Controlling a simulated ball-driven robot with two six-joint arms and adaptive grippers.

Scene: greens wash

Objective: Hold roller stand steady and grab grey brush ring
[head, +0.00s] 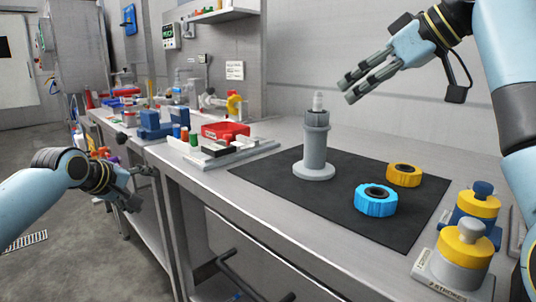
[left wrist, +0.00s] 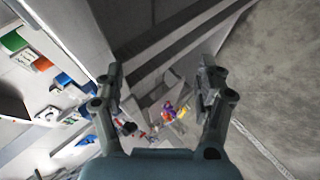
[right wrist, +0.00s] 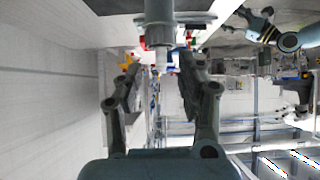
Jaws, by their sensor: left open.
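The grey roller stand (head: 314,150) stands upright on a black mat (head: 262,172), with a round foot and a pale narrow tip. A slightly wider grey band (head: 316,119) encircles its upper part; I cannot tell whether this is the grey brush ring. The stand also shows in the right wrist view (right wrist: 160,14), inverted at the top. My right gripper (head: 350,91) is open and empty, above and right of the stand, apart from it. My left gripper (head: 143,188) is open and empty, off the bench's front edge at left. The left wrist view (left wrist: 160,75) shows its jaws spread.
A blue ring (head: 376,207) and a yellow ring (head: 404,180) lie on the mat right of the stand. A red bin (head: 226,130) and other small items crowd the bench's left. The mat's front is clear.

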